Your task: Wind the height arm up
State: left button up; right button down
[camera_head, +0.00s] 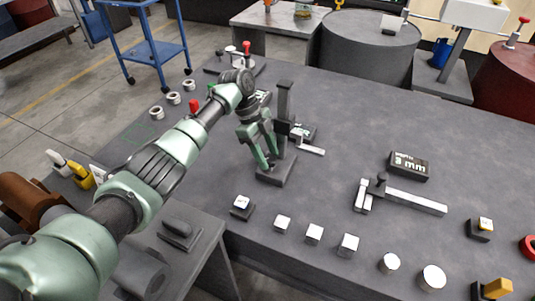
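The height gauge stands upright on the dark grey table, with a dark column (284,103) and a dark block base (283,172). Its height arm (311,149) is a pale bar sticking out to the right, low on the column, beside a small dark box with a light face (303,131). My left gripper (270,161) points down just left of the column, above the base. Its two green fingers are apart, with a gap between them. I cannot tell whether a finger touches the gauge. Any winding knob is hidden or too small to make out. My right gripper is not in view.
A caliper-like tool (416,202) and a black "3 mm" block (408,165) lie to the right. Several pale blocks and cylinders line the front edge, including a cube (348,244). Metal rings (174,98) sit at the left edge. The table behind the gauge is mostly clear.

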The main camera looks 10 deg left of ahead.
pick_arm(q)
jog(key=b+v, duration=0.1)
jog(key=v, duration=0.6)
jog(key=shift+a+r, duration=0.2)
jog(key=shift+r, duration=0.15)
jog(key=shift+w, duration=0.1)
